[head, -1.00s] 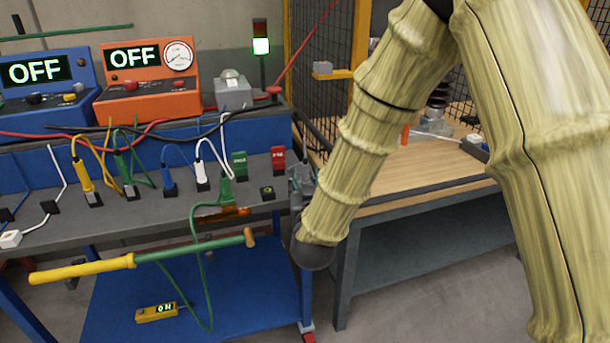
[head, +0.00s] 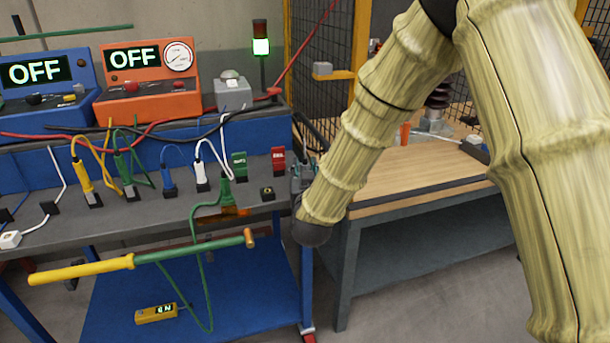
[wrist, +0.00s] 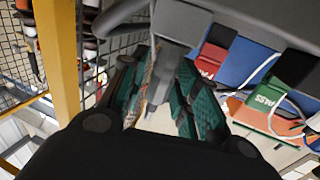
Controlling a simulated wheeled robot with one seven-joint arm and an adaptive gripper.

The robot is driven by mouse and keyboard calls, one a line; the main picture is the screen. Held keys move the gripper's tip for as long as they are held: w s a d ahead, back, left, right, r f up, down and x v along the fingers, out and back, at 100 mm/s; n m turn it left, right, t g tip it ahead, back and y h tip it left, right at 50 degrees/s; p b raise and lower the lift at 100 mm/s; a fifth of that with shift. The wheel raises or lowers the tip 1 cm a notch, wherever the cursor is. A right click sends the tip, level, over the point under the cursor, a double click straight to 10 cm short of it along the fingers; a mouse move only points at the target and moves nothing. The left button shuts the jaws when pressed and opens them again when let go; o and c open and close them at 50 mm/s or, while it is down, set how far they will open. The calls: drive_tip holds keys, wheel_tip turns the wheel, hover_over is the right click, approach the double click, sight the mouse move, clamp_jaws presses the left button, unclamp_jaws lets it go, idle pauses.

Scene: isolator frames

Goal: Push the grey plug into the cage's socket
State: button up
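My gripper (wrist: 163,68) shows close up in the wrist view, with teal pads on both fingers. A grey plug (wrist: 178,24) sits between the pads, its narrow lower part reaching down between them. It looks gripped. A thick dark grey cable arcs over it. In the head view my gripper (head: 302,180) is small, at the bench's right end, mostly behind my arm, and the plug cannot be made out there. A small grey box (head: 322,68) sits on the cage's yellow bracket, above and apart from my gripper. It may be the socket; no opening is visible.
The mesh cage (head: 318,110) with yellow posts stands behind my gripper, and a wooden-topped table (head: 420,170) is to the right. Green (head: 239,165) and red (head: 278,159) tags and several cabled plugs stand on the grey bench (head: 130,222) to the left.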

clamp_jaws()
drive_tip(key=shift+r, duration=0.1)
drive_tip(key=shift+r, duration=0.6)
wheel_tip(320, 180, up, 2)
drive_tip(key=shift+r, duration=0.1)
drive_tip(key=s+d, duration=0.3)
drive_tip(key=s, duration=0.4)
drive_tip(key=s+d+r, duration=0.1)
drive_tip(key=s+d, duration=0.2)
drive_tip(key=s, duration=0.4)
drive_tip(key=shift+s+r+p, duration=0.2)
drive_tip(key=shift+s+p, duration=0.1)
drive_tip(key=shift+s, duration=0.1)
drive_tip(key=shift+d, duration=0.1)
